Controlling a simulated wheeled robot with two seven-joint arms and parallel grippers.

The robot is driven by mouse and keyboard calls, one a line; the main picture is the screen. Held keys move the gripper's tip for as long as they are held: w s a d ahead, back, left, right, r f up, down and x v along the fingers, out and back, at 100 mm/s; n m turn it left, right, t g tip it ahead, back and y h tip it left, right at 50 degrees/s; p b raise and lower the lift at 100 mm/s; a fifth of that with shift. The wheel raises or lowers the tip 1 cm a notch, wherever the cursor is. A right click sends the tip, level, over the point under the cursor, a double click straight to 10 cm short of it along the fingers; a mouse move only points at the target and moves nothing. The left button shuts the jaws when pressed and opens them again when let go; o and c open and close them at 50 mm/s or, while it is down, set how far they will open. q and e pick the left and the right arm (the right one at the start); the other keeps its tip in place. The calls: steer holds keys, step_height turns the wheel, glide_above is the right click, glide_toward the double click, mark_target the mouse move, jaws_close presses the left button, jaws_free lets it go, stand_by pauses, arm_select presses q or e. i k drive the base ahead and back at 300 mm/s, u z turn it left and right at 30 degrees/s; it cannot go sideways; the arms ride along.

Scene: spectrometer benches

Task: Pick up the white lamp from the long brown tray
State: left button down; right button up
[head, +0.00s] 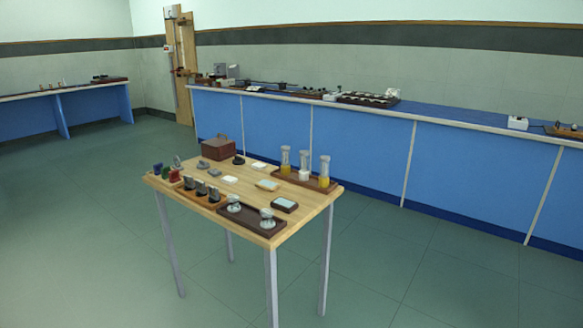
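A small wooden table (240,203) stands in the middle of the head view. A long brown tray (332,187) lies along its back right edge. Three upright lamps with clear glass tops stand on that tray in a row. The white lamp (304,174) is the middle one and has a white lower part. A yellow lamp (286,168) stands to its left and another yellow lamp (324,180) to its right. Neither of my grippers is in view.
A dark tray (250,219) with two glass-and-metal pieces lies at the table's front. An orange-brown rack (200,199), a brown box (217,149) and small blocks share the tabletop. Long blue benches (360,150) line the walls. The floor around the table is clear.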

mark_target(304, 154)
steer(key=u, duration=0.85)
steer(key=i, duration=1.85)
steer(key=z, duration=0.6)
